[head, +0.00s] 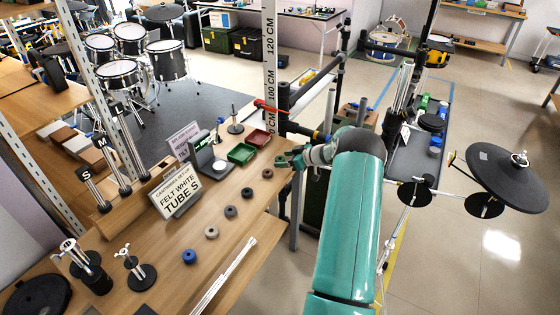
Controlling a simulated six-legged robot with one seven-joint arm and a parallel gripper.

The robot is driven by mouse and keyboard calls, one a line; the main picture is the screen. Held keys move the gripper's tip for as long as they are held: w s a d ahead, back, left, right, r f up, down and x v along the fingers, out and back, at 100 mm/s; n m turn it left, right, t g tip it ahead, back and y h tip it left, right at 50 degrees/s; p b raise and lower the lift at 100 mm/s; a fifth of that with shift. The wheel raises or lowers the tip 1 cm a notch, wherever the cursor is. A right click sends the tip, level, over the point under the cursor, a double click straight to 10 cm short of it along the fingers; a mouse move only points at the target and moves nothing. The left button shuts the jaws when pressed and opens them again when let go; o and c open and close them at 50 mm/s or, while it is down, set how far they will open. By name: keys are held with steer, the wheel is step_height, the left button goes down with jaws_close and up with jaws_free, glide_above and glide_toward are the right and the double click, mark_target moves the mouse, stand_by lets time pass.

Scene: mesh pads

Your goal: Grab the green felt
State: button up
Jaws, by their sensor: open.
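A row of small round felts runs along the right side of the wooden table. My gripper (287,160) is open at the table's right edge, just past the dark felt. A small green patch shows at its fingers, in line with the row. I cannot tell whether this is the green felt or part of my gripper. My arm hides part of this area.
A green tray (241,153) and a red tray (258,139) lie left of my gripper. A white sign (175,194) about felt and tubes stands on the table. White tubes (225,277) lie near the front edge. A marked post (270,65) rises behind my gripper. Cymbals (495,172) stand at right.

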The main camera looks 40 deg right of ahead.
steer(key=shift+w, duration=0.1)
steer(key=c, duration=1.1)
